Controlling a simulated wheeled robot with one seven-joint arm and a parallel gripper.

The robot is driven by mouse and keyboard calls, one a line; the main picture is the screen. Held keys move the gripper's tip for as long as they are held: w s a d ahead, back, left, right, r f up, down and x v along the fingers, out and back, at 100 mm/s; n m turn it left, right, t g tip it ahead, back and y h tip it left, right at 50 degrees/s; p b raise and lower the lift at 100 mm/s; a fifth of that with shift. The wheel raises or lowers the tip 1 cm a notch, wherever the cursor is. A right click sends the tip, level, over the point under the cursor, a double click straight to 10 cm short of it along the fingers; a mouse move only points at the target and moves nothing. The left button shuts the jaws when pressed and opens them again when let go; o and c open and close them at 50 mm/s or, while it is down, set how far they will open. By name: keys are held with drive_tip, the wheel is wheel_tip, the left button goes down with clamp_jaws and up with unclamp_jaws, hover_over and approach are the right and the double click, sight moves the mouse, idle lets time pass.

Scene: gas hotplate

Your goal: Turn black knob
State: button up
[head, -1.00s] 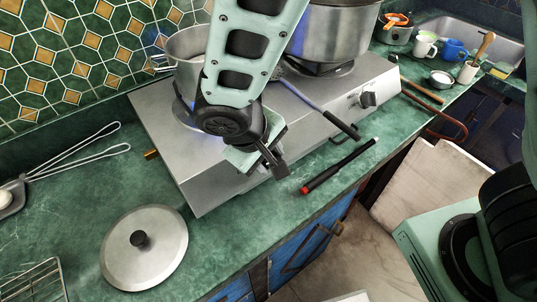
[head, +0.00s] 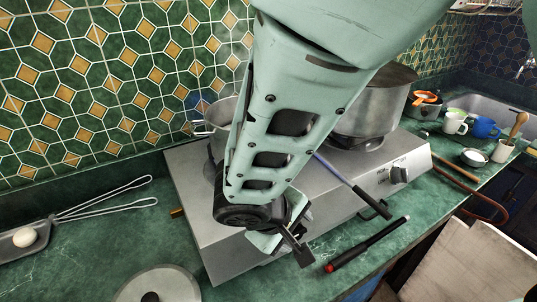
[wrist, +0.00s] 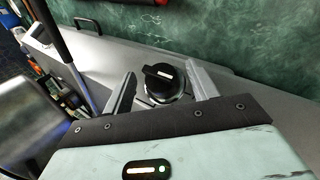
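A black knob (wrist: 160,84) with a raised grip bar and a light mark sits on the hotplate's grey front, as the wrist view shows. My gripper (wrist: 160,70) is open, with one finger on each side of this knob and visible gaps beside it. In the head view my gripper (head: 293,243) is at the front of the silver hotplate (head: 230,255), and the knob there is hidden behind it. A second black knob (head: 398,173) is on the hotplate's right front, away from my gripper.
A large pot (head: 370,105) stands on the right burner and a smaller pot (head: 218,118) on the left, partly behind my arm. A black-and-red stick (head: 367,244) and a lid (head: 160,285) lie on the counter.

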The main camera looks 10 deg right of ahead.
drive_tip(key=v, duration=1.7)
drive_tip(key=shift+r, duration=0.3)
drive_tip(key=s+d+f+g+y, duration=0.3)
drive_tip(key=s+d+f+y, duration=0.2)
drive_tip(key=d, duration=0.7)
drive_tip(key=s+y, duration=0.1)
drive_tip(key=s, duration=0.1)
drive_tip(key=shift+s+d+f+g, duration=0.2)
drive_tip(key=shift+s+g, duration=0.1)
idle(1.6)
